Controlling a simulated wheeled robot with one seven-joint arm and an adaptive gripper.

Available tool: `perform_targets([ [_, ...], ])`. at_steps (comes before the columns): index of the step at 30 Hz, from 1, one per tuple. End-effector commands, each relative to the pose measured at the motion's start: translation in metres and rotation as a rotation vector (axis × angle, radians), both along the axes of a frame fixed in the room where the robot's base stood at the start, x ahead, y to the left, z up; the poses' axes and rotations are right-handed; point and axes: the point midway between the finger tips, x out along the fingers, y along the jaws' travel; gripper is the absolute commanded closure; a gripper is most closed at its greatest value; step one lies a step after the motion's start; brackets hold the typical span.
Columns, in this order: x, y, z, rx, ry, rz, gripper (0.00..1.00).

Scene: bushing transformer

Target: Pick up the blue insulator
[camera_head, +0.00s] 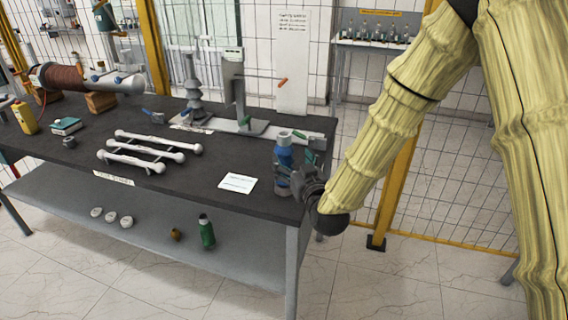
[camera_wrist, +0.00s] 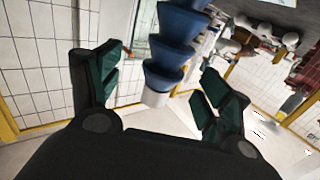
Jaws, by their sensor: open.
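The blue insulator (camera_head: 284,152) is upright at the right end of the dark workbench, with a ribbed blue body. My gripper (camera_head: 291,179) is at its lower part, at the bench's front right corner, and partly hides it. In the wrist view the blue insulator (camera_wrist: 172,45) shows stacked blue sheds and a pale end piece. It lies between the green pads of my gripper (camera_wrist: 160,85), which are apart, with visible gaps on both sides.
Three white rods (camera_head: 145,147) lie left on the workbench (camera_head: 200,188). A white card (camera_head: 238,183) is left of the insulator. A grey press-like stand (camera_head: 234,95) and a grey ribbed insulator (camera_head: 192,85) stand behind. A yellow-framed mesh fence (camera_head: 395,185) is at the right.

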Motion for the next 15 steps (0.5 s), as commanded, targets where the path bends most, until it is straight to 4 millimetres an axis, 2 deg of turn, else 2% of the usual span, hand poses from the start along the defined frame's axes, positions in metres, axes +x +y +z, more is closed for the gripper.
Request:
perform_targets([
  [5,0.011,0.006,0.001,0.0,0.001,0.0,0.22],
  [15,0.045,0.023,0.0,0.0,0.0,-0.001,0.22],
])
